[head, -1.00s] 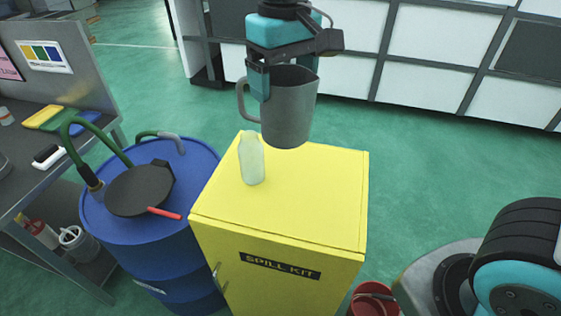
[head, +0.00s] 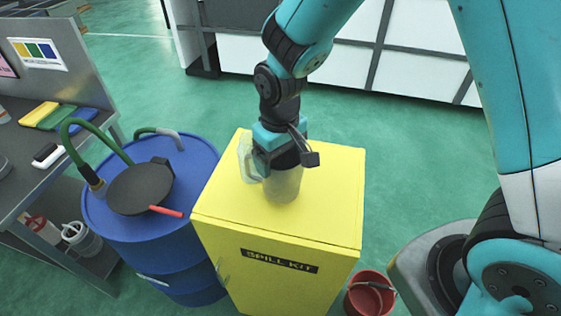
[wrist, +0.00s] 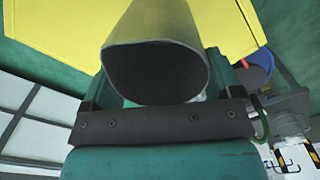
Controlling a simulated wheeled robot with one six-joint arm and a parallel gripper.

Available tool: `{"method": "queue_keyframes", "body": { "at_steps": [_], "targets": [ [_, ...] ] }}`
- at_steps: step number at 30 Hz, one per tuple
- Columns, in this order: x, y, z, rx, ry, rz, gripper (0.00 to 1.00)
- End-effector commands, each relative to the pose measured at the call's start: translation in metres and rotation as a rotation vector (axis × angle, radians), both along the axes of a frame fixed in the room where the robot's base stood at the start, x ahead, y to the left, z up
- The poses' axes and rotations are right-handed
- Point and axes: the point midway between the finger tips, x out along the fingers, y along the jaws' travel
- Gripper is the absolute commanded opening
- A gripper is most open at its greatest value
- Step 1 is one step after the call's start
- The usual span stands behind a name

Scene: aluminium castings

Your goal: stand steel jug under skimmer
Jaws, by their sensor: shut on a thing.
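The steel jug (head: 284,187) is a grey open-topped cup, upright over the yellow spill kit cabinet. My gripper (head: 268,165) is shut on the jug and covers its upper part. I cannot tell whether the jug's base touches the cabinet top. In the wrist view the jug's dark mouth (wrist: 156,72) shows between the fingers of my gripper (wrist: 158,85). A dark round disc (head: 138,188) with a red bar lies on the blue drum; I cannot tell whether it is the skimmer.
The spill kit cabinet (head: 320,200) has free top at its right. A clear bottle (head: 245,150) stands close to the jug and gripper, partly hidden. The blue drum (head: 200,160) with a green hose (head: 108,145) is left of it. A red bucket (head: 370,293) stands on the floor.

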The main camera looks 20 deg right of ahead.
Motion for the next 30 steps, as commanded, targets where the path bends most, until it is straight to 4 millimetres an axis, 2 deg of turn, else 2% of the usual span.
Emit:
{"method": "queue_keyframes", "body": {
  "at_steps": [3, 6, 17, 18, 19, 20, 30],
  "targets": [
    [-0.001, 0.0, -0.018, -0.002, 0.006, 0.0, 0.43],
    [-0.001, 0.0, -0.027, -0.001, 0.003, 0.001, 0.43],
    [0.0, 0.0, -0.033, 0.0, 0.001, 0.001, 0.43],
    [0.0, 0.0, -0.032, 0.0, 0.001, 0.001, 0.89],
    [0.0, 0.0, -0.032, 0.0, 0.001, 0.001, 0.96],
    [0.0, 0.0, -0.032, 0.0, 0.001, 0.001, 1.0],
    [0.001, 0.001, -0.024, 0.001, -0.002, 0.0, 1.0]
  ]
}}
